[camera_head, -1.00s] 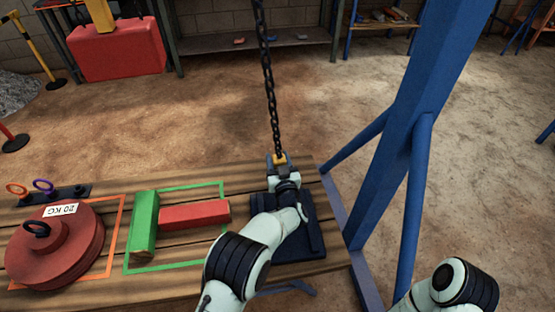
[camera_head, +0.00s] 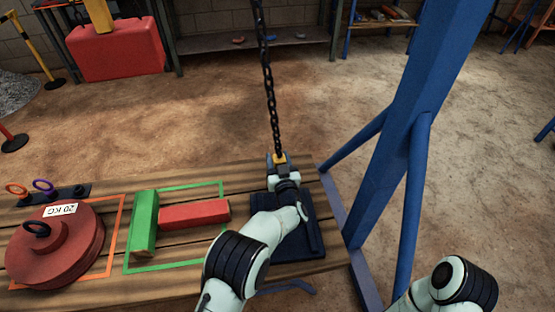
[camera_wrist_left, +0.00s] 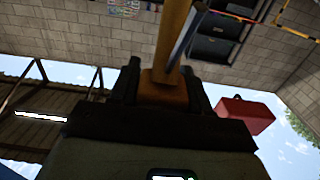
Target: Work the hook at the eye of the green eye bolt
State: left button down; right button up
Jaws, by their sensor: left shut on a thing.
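My left gripper (camera_head: 279,172) is at the bottom of the black chain (camera_head: 270,95), above the dark plate on the bench. It is shut on the yellow-orange hook body at the chain's end, whose top (camera_head: 279,157) shows just above the fingers. In the left wrist view the orange hook body (camera_wrist_left: 165,90) sits between the two dark fingers, with an orange bar running up from it. The hook's tip is hidden by my gripper and arm. I cannot make out the green eye bolt in either view. My right gripper is not in view; only part of my right arm shows.
The dark plate (camera_head: 312,240) lies on the wooden bench beneath my left arm. Left are a red beam (camera_head: 195,214), a green block (camera_head: 143,225), a red 20 KG weight (camera_head: 60,255), and orange and purple eyes on a rack (camera_head: 70,192). A blue post (camera_head: 400,150) stands right.

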pick_arm(q)
jog(key=shift+d+r, duration=0.6)
jog(key=shift+r, duration=0.15)
jog(key=shift+s+r+p, duration=0.1)
jog(key=shift+r+p, duration=0.25)
jog(key=shift+p, duration=0.25)
jog(key=shift+s+a, duration=0.1)
